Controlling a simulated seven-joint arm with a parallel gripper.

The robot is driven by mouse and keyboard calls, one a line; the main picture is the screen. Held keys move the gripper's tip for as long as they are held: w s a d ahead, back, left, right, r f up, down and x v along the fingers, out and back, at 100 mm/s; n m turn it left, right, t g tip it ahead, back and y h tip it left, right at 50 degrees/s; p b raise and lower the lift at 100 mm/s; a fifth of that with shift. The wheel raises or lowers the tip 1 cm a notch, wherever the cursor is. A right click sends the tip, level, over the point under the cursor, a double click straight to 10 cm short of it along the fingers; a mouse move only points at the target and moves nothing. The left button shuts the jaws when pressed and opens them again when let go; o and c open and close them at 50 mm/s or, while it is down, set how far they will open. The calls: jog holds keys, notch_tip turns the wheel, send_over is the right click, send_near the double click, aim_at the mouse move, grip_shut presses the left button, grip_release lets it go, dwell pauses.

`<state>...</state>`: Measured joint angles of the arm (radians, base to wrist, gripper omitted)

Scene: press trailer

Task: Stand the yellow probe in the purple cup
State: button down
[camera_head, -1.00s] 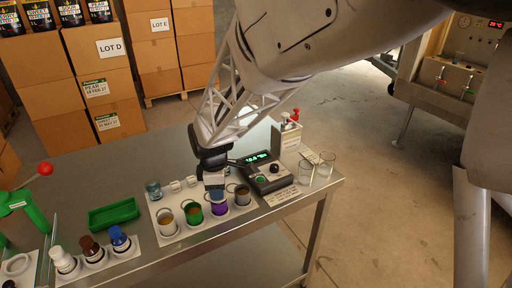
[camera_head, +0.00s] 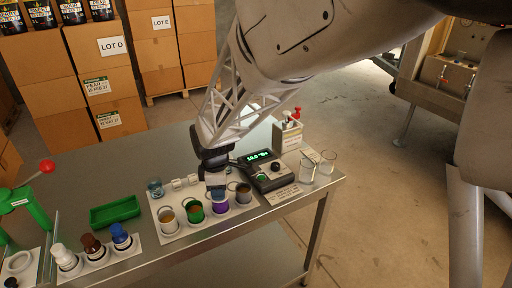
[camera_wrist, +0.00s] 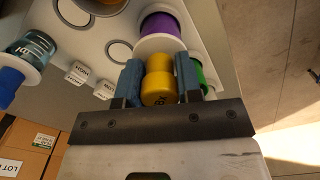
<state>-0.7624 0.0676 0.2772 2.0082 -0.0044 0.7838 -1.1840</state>
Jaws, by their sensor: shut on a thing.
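The yellow probe (camera_wrist: 158,84) is held upright-looking between the blue fingers of my gripper (camera_wrist: 159,88) in the wrist view. The fingers are shut on it. The purple cup (camera_wrist: 160,26) with its white ring lies just beyond the probe in that view. In the head view the purple cup (camera_head: 220,207) stands in the row of cups on the white board, and my gripper (camera_head: 216,186) is directly over it or close behind it. The probe's lower end is hidden, so I cannot tell whether it is inside the cup.
A meter (camera_head: 268,172) with a lit display sits right of my gripper. Glass beakers (camera_head: 327,161) stand near the right table edge. A green tray (camera_head: 114,214) lies left.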

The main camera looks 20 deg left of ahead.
jog(key=shift+f, duration=0.2)
jog(key=c, duration=1.1)
grip_release()
jog(key=shift+r, duration=0.1)
jog(key=shift+r, duration=5.4)
jog(key=shift+r, duration=4.5)
